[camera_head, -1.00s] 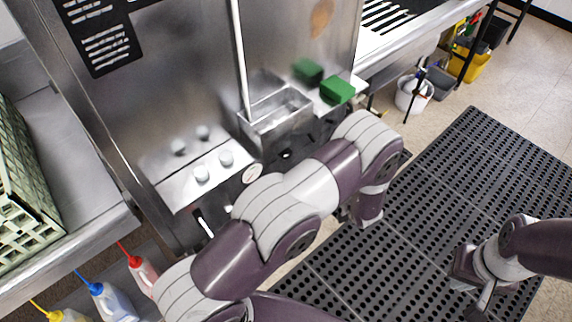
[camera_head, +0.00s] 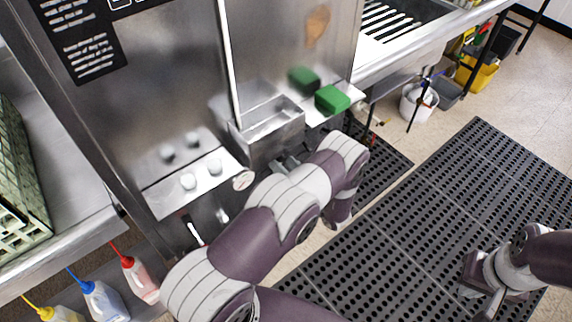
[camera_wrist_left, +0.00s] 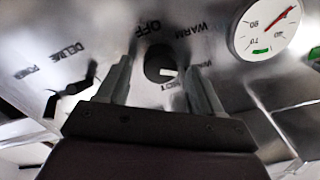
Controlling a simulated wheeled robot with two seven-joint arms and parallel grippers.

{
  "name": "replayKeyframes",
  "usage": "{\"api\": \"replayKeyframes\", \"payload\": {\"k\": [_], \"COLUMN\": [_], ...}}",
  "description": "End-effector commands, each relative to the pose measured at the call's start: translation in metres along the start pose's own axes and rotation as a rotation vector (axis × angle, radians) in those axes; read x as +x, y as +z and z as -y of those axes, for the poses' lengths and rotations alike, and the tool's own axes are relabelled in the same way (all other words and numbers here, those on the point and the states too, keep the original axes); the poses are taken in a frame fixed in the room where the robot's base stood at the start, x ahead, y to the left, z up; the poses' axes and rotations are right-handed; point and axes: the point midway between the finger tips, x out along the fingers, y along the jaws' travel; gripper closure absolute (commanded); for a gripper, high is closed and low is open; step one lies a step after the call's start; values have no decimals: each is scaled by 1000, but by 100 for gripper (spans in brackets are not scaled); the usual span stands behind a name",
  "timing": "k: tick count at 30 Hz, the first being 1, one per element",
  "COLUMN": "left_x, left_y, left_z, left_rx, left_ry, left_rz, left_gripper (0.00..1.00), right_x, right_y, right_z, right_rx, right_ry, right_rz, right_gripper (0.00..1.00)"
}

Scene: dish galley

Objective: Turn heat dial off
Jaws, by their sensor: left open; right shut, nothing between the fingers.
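The heat dial (camera_wrist_left: 160,62) is a dark round knob with a white mark, on a steel panel in the left wrist view. The white mark points to the right, away from OFF. My left gripper (camera_wrist_left: 160,82) is open, with one finger on each side of the dial in this view. I cannot tell whether the fingers touch it. In the head view my left arm hides the dial. My right gripper (camera_head: 491,300) is shut and empty over the floor mat at the lower right.
A white gauge (camera_wrist_left: 265,28) with a red needle sits right of the dial, and a black DELIME switch (camera_wrist_left: 75,88) to its left. A steel box (camera_head: 270,130) and a green sponge (camera_head: 331,100) are above. Squeeze bottles (camera_head: 103,300) stand at lower left.

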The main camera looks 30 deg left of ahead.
Motion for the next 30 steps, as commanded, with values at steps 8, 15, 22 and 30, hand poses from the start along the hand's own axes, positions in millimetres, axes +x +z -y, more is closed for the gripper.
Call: {"api": "replayKeyframes", "payload": {"k": [8, 15, 22, 30], "left_x": [0, 0, 0, 0], "left_y": [0, 0, 1, 2], "left_z": [0, 0, 0, 0], "left_rx": [0, -3, -59, -254], "left_ry": [0, 0, 0, 0], "left_rz": [0, 0, 0, 0], "left_gripper": [66, 88, 88, 88], "right_x": [0, 0, 4, 13], "right_y": [0, 0, 0, 2], "right_z": [0, 0, 0, 0], "right_rx": [0, 0, 0, 0], "right_ry": [0, 0, 0, 0], "right_rz": [0, 0, 0, 0], "right_gripper": [100, 100, 100, 100]}}
